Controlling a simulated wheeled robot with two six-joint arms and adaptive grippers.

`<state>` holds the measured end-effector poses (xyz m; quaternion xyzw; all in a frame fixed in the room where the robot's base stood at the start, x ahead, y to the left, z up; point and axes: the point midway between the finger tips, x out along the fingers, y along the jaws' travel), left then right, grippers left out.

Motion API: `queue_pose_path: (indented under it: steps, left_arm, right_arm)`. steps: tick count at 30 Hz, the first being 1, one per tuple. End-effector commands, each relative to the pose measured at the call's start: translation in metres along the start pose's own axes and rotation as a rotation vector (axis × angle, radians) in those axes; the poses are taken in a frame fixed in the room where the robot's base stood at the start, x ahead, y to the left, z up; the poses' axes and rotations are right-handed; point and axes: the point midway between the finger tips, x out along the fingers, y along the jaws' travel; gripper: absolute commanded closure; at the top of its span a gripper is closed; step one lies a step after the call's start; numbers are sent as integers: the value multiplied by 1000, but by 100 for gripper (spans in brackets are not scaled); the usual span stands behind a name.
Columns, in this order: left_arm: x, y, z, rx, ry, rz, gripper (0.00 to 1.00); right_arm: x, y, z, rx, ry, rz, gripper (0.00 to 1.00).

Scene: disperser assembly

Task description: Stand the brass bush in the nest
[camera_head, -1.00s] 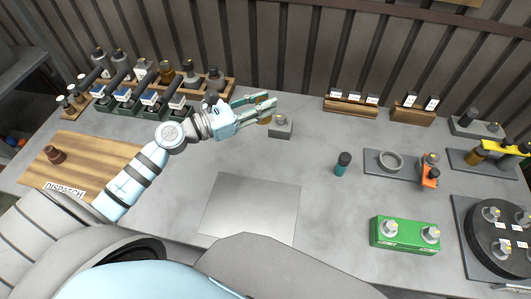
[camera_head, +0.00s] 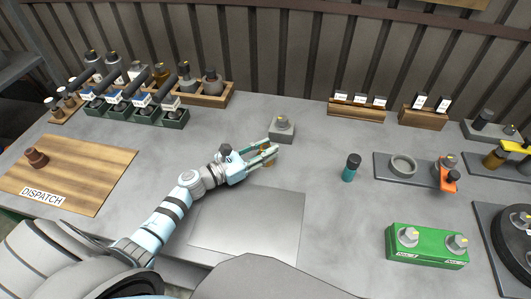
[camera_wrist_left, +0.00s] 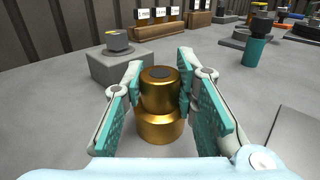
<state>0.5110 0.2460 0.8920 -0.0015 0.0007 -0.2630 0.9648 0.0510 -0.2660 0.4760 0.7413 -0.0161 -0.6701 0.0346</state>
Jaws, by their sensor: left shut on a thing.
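The brass bush (camera_wrist_left: 160,103) is a gold stepped cylinder with a narrower top and wider base. My left gripper (camera_head: 272,152) is shut on it, with a teal finger pad on each side in the left wrist view. The bush looks upright; I cannot tell whether its base touches the bench. In the head view the fingers mostly hide it. A grey round ring (camera_head: 403,166), which may be the nest, sits on a dark plate to the right, apart from the gripper. My right gripper is not in view.
A grey block with a knob (camera_head: 282,131) stands just behind my left gripper. A teal bottle (camera_head: 350,169) stands between it and the ring. An orange clamp-like part (camera_head: 446,176) shares the ring's plate. A green box (camera_head: 427,246) is at front right. A bare metal sheet (camera_head: 247,228) lies in front.

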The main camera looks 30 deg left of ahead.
Motion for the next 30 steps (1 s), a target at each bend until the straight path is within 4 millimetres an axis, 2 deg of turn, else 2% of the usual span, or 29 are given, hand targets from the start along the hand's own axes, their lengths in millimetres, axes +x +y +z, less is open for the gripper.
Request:
queue_pose_path:
  steps: [8, 9, 12, 24, 30]
  left_arm:
    - [0, 0, -1, 1, -1, 0, 100]
    - [0, 0, -1, 1, 0, 0, 69]
    - [0, 0, -1, 1, 0, 0, 53]
    - [-2, 0, 4, 1, 1, 0, 53]
    - [-37, 1, 1, 3, 6, 0, 53]
  right_arm:
    - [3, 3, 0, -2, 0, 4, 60]
    - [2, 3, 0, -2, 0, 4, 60]
    - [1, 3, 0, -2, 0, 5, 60]
    - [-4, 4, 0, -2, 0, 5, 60]
    - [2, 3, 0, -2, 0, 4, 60]
